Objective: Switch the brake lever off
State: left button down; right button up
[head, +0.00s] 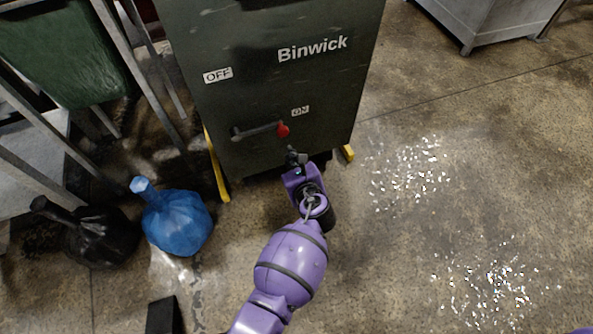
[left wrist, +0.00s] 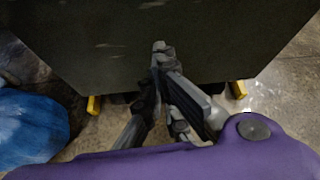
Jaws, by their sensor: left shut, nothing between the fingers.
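The brake lever (head: 258,130) is a dark bar with a red knob (head: 283,130) on the front of the dark green Binwick compactor (head: 262,90). It lies nearly level, with its knob at the right end, just below the ON label (head: 300,111). The OFF label (head: 217,75) is higher and to the left. My left gripper (head: 296,156) is shut and empty, a little below the knob and apart from it in the picture. In the left wrist view the shut fingertips (left wrist: 160,47) show against the compactor's dark panel (left wrist: 110,60); the lever is not seen there.
A blue bag (head: 178,222) and a black bag (head: 103,237) lie on the floor at the left, beside a metal frame. Yellow feet (head: 346,153) stick out under the compactor. A grey metal cabinet (head: 490,22) stands at the back right.

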pick_arm(q)
jog(key=r, duration=0.2)
jog(key=r+p, duration=0.1)
jog(key=r, duration=0.1)
jog(key=shift+w+a, duration=0.15)
jog(key=shift+a, duration=0.25)
